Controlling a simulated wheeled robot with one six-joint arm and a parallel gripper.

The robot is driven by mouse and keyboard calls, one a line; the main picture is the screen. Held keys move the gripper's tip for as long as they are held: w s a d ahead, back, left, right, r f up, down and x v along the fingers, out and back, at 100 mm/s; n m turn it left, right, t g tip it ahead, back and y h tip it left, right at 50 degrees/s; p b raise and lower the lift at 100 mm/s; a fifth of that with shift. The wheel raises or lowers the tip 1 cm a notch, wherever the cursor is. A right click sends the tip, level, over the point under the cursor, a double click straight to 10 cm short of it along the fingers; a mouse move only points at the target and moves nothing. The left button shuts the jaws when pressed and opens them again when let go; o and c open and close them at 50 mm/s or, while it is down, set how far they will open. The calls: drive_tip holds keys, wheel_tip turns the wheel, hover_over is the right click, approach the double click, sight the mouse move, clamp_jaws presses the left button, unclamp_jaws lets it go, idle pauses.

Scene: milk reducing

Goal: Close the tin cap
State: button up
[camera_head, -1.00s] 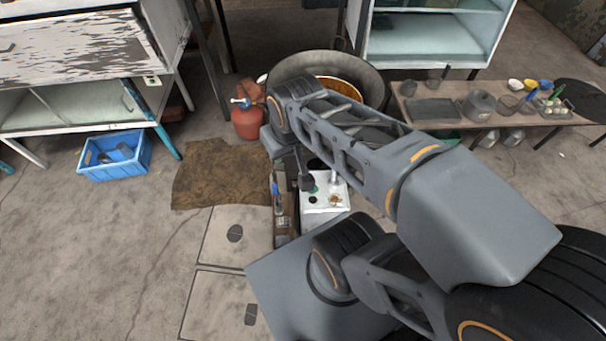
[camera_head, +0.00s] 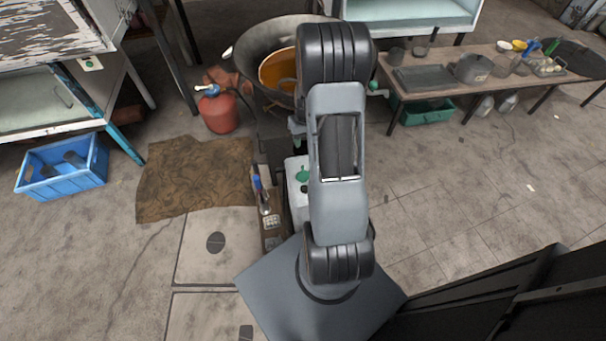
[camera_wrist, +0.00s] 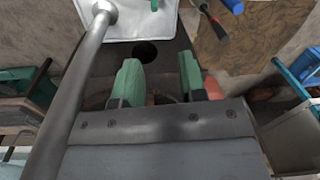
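A pale metal tin (camera_head: 297,208) stands beyond my base in the head view, partly hidden by my arm. A green round piece (camera_head: 303,175), perhaps its cap, shows on or by its top; I cannot tell if it is closed. In the wrist view a pale, shiny surface (camera_wrist: 140,22), apparently the tin, is cut off by the top edge. My gripper (camera_wrist: 160,80) has two green fingertips, spread apart with nothing between them. It is apart from the tin in that picture. In the head view my gripper is hidden behind my arm.
A grey rod (camera_wrist: 75,85) crosses the wrist view's left side. In the head view, a wooden crate (camera_head: 272,240) with tools stands beside the tin. A red canister (camera_head: 219,112), a wide pan (camera_head: 250,42) and a low table (camera_head: 430,85) lie beyond.

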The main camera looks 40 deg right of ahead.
sight(303, 166)
wheel_tip(303, 166, down, 16)
drive_tip(key=b, duration=0.4)
idle(0.3)
clamp_jaws()
idle(0.4)
